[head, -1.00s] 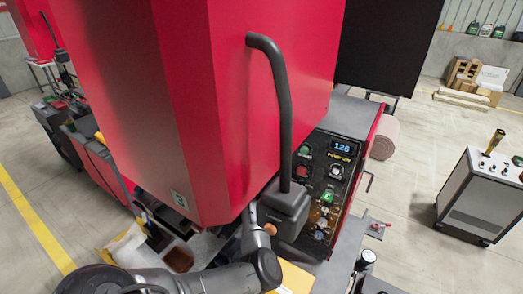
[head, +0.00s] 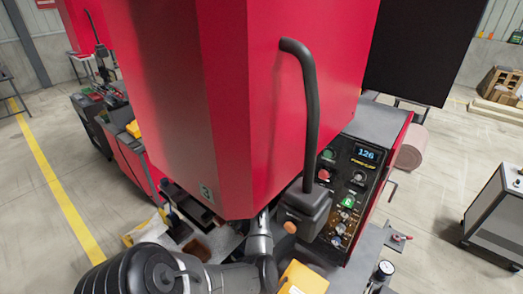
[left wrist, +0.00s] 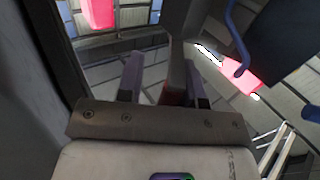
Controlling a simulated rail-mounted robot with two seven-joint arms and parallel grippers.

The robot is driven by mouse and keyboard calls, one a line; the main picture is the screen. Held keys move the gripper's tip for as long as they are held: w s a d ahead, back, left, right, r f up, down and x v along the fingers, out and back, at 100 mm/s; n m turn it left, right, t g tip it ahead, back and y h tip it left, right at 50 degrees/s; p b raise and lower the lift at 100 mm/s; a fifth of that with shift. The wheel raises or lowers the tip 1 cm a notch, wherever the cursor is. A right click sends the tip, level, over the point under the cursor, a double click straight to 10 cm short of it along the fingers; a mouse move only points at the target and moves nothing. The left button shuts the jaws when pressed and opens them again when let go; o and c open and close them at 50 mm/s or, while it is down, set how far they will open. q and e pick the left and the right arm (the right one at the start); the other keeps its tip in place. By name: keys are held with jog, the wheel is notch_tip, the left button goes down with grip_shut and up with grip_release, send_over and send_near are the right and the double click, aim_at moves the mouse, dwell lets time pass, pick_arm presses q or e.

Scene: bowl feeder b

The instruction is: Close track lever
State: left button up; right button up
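No part in view can be surely told as the track lever. An orange knob (head: 290,228) shows in the head view below the red hood (head: 240,110), beside the dark box at the foot of the black tube (head: 312,120). My left arm comes in from the lower left and reaches under the hood. Its gripper is hidden there in the head view. In the left wrist view my left gripper (left wrist: 164,82) has its two dark fingers apart. A grey upright bar (left wrist: 180,45) shows between or behind them; contact cannot be told. My right gripper is not in view.
A control panel (head: 345,190) with buttons and a display reading 126 stands right of the tube. A yellow block (head: 302,278) lies at the bottom centre. A grey cabinet (head: 500,215) stands at the right.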

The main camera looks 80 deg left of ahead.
pick_arm(q)
jog(key=shift+o, duration=0.4)
jog(key=shift+s+f, duration=0.1)
jog(key=b+v, duration=0.1)
jog(key=v, duration=0.6)
jog(key=shift+d+b, duration=0.25)
jog(key=shift+b, duration=0.15)
